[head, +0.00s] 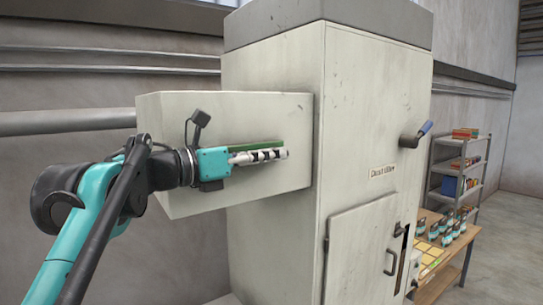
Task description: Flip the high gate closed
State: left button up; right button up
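My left gripper (284,154) is in front of the near face of the pale box (222,112) that juts out from the left side of the tall machine cabinet (272,215). Its fingers point right and lie close together, side-on to me. A green strip (262,144) shows just above and behind the fingers; I cannot tell whether they touch it. I cannot tell for sure which part is the high gate. A lever with a blue grip (425,128) sticks out from the cabinet's right face, tilted up. My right gripper is not in view.
A closed cabinet door (358,255) with a handle (391,262) is below the label plate (383,173). A wooden table (452,268) with several small containers and a grey shelf (462,165) stand at the right. Pipes (70,121) run along the left wall.

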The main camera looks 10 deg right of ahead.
pick_arm(q)
jog(key=shift+o, duration=0.3)
jog(key=shift+w+a+f, duration=0.1)
jog(key=shift+w+a, duration=0.1)
jog(key=shift+w, duration=0.15)
jog(key=shift+s+d, duration=0.2)
jog(key=shift+s, duration=0.05)
jog(key=shift+a, duration=0.2)
jog(key=v, duration=1.1)
jog(key=shift+s+a, duration=0.15)
jog(key=shift+a, duration=0.15)
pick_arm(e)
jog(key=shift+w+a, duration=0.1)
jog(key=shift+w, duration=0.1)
